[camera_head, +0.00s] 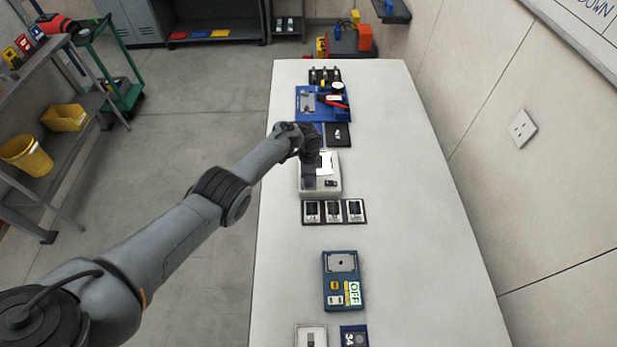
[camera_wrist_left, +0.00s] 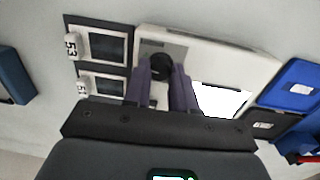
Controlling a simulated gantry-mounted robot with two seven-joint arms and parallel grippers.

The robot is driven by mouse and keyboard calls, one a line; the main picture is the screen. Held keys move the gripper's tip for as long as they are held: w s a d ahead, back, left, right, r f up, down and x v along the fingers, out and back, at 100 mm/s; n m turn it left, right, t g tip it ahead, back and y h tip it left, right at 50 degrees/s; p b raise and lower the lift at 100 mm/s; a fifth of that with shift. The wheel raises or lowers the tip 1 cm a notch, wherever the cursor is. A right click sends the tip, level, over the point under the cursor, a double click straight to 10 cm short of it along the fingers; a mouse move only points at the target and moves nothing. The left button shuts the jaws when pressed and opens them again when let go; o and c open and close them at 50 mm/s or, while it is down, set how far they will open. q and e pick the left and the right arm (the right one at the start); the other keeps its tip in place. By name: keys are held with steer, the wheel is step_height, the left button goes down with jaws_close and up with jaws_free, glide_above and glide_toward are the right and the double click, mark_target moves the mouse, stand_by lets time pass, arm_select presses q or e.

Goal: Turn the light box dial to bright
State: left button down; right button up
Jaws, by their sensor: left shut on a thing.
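The light box (camera_head: 335,190) is a pale box in the middle of the white table, with a bright white panel (camera_head: 324,163) on its top. My left gripper (camera_head: 309,180) reaches down over the box from the left. In the left wrist view the light box (camera_wrist_left: 225,55) spans the upper middle. Its round black dial (camera_wrist_left: 159,66) sits between the two fingers of my left gripper, which is shut on it. The dial's marks cannot be read, and the fingers hide part of the box. My right gripper is not in view.
A dark rack with several small items (camera_head: 334,211) lies just in front of the box. A blue device marked OFF (camera_head: 344,309) is nearer. Blue trays and tools (camera_head: 312,115) lie behind the box. The table's right side (camera_head: 410,200) is clear.

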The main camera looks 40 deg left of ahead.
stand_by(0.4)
arm_select(q)
steer(key=c, duration=0.9)
jaws_free()
steer(key=shift+r+p, duration=0.3)
steer(key=shift+r, duration=0.2)
steer(key=shift+w+a+r+p, duration=0.1)
steer(key=shift+r+p, duration=0.85)
steer(key=shift+r, duration=1.5)
steer(key=shift+w+a+r+p, duration=0.1)
steer(key=shift+r+p, duration=0.85)
steer(key=shift+r, duration=1.5)
